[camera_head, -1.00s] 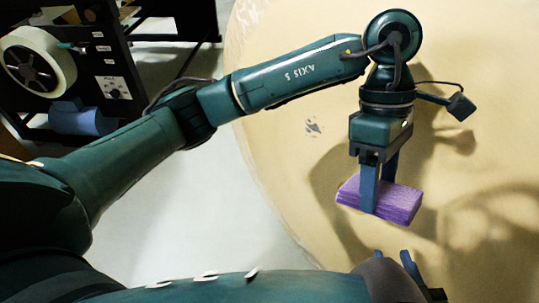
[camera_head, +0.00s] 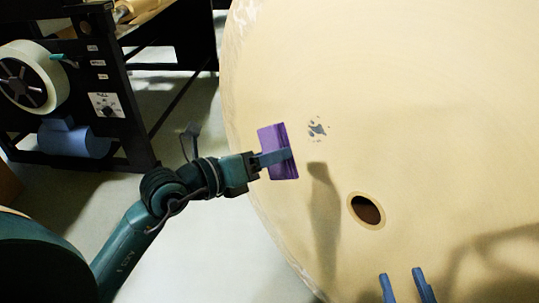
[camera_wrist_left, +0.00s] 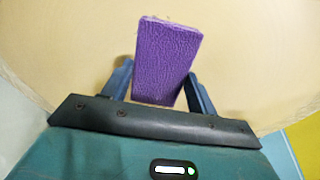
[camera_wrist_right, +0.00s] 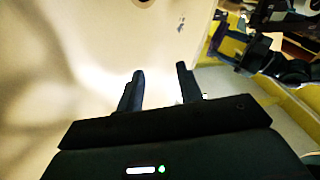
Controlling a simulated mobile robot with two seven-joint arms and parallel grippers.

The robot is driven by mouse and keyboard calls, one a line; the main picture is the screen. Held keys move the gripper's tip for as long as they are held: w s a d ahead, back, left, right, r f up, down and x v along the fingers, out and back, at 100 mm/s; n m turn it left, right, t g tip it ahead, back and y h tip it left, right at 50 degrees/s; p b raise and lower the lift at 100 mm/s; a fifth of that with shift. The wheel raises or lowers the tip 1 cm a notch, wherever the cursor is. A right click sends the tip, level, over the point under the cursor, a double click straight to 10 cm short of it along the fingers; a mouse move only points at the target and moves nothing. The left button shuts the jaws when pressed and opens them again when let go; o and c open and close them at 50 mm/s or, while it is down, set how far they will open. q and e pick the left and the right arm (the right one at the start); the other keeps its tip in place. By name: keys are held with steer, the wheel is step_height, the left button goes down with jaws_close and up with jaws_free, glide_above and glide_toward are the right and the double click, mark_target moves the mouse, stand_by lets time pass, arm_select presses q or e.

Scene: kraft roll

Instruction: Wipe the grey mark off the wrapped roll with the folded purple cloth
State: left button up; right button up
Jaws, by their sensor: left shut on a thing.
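The wrapped roll (camera_head: 430,110) is a large tan round face filling the right of the head view. The grey mark (camera_head: 316,128) is a small speckled smudge on it, left of the dark core hole (camera_head: 367,210). My left gripper (camera_head: 287,156) is shut on the folded purple cloth (camera_head: 268,142), just left of and slightly below the mark. The cloth (camera_wrist_left: 168,60) also shows between the fingers in the left wrist view. I cannot tell whether it touches the roll. My right gripper (camera_head: 402,288) is open and empty at the bottom of the head view, its fingers apart.
A black machine frame (camera_head: 100,85) with a white reel (camera_head: 33,78) and a blue cylinder (camera_head: 75,138) stands at the left. Pale floor (camera_head: 215,240) lies between it and the roll.

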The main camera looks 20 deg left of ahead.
mark_target(270, 147)
arm_select(q)
steer(key=w, duration=0.2)
steer(key=w+a+f+t, duration=0.1)
steer(key=w+f+t, duration=0.1)
steer(key=w, duration=0.1)
steer(key=shift+w+a+n, duration=0.2)
steer(key=shift+w+n, duration=0.15)
steer(key=shift+n, duration=0.05)
steer(key=b+x, duration=0.1)
steer(key=x, duration=0.5)
arm_select(e)
steer(key=shift+a+f, duration=0.15)
arm_select(q)
steer(key=shift+x, duration=0.9)
